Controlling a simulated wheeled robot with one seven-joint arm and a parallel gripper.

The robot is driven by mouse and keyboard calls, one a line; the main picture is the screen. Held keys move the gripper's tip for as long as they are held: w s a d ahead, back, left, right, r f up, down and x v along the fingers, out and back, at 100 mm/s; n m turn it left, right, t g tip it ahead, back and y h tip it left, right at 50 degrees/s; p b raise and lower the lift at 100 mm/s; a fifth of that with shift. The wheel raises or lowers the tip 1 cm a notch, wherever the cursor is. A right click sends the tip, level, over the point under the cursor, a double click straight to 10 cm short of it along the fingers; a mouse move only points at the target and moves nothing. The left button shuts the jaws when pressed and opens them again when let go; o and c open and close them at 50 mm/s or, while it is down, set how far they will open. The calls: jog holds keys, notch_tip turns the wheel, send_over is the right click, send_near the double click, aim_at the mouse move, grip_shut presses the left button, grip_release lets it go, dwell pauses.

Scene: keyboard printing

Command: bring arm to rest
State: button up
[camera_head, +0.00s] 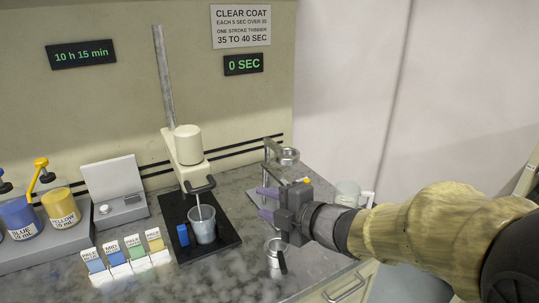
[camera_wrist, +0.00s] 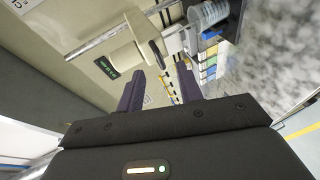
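My gripper (camera_head: 266,203) is at the end of my arm, which reaches in from the right over the right part of the bench. Its two purple-grey fingers are spread apart with nothing between them. In the wrist view the fingers of my gripper (camera_wrist: 158,92) also stand apart and empty. The gripper is to the right of the stirrer stand and above a small metal cup (camera_head: 274,251) with a dark handle. It is apart from the stirrer.
A stirrer stand (camera_head: 188,145) holds a rod in a cup (camera_head: 203,228) on a black base. A metal stand with a ring (camera_head: 289,156) is behind my gripper, and a clear beaker (camera_head: 347,192) is at right. Paint jars (camera_head: 60,207) and colour cards (camera_head: 136,250) are at left.

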jog(key=d+f+m+h+p, duration=0.3)
jog(key=d+m+h, duration=0.2)
jog(key=d+m, duration=0.25)
jog(key=d+f+m+h+p, duration=0.25)
jog(key=d+m+h, duration=0.25)
jog(key=d+m, duration=0.25)
jog(key=s+d+f+m+g+p, duration=0.1)
jog(key=s+f+m+g, duration=0.1)
jog(key=s+m, duration=0.3)
jog(key=s+d+f+m+g+h+p, duration=0.1)
jog(key=s+f+m+g, duration=0.1)
jog(key=s+m+g, duration=0.3)
jog(key=shift+s+d+f+m+g+p, duration=0.3)
jog(key=shift+s+f+p, duration=0.1)
jog(key=shift+s, duration=0.7)
